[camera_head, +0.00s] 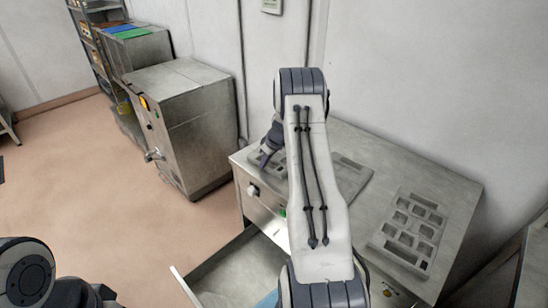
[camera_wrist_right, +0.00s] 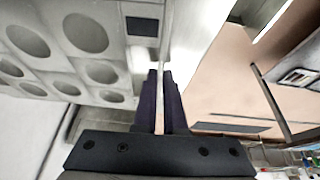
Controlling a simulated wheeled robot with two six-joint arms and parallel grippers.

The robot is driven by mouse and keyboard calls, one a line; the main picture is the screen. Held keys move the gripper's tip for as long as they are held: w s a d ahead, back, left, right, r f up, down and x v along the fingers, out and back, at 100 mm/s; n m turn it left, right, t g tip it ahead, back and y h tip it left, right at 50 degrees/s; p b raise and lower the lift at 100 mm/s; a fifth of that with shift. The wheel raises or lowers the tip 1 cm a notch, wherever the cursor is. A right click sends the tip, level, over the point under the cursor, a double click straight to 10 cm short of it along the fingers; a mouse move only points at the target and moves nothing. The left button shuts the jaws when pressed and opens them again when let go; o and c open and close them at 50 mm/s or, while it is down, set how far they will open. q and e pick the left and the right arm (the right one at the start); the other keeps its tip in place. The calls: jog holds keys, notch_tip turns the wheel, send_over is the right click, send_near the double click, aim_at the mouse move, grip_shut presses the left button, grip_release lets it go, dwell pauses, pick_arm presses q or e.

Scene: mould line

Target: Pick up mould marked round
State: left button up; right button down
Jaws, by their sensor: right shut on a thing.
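A grey mould with round hollows (camera_wrist_right: 84,68) fills the upper left of the right wrist view, with a dark square mark near its end. In the head view this mould (camera_head: 353,180) is at the table's left part, largely hidden behind my right arm. My right gripper (camera_head: 266,158) is at its left end. In the wrist view the fingers (camera_wrist_right: 162,92) are shut on the mould's narrow end. I cannot tell whether the mould is raised off the table. My left gripper is not in view; only part of my left arm shows at lower left.
A second mould with squarish hollows (camera_head: 409,231) lies on the right of the metal table (camera_head: 450,190). An open drawer (camera_head: 235,272) juts out below the table front. A metal cabinet (camera_head: 190,122) stands at left. The wall is close behind the table.

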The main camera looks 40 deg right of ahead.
jog(key=shift+r+b, duration=0.3)
jog(key=shift+r, duration=0.2)
notch_tip(320, 180, up, 2)
jog(key=shift+w+r+b, duration=0.1)
jog(key=shift+r+b, duration=0.15)
jog(key=shift+b, duration=0.45)
jog(key=s+d+r+b, duration=0.2)
jog(key=s+d+r, duration=0.1)
jog(key=s+r, duration=0.8)
jog(key=shift+s+d+r, duration=0.15)
jog(key=shift+d+r, duration=0.1)
jog(key=shift+r, duration=0.05)
jog(key=shift+a+f, duration=0.1)
jog(key=shift+a, duration=0.05)
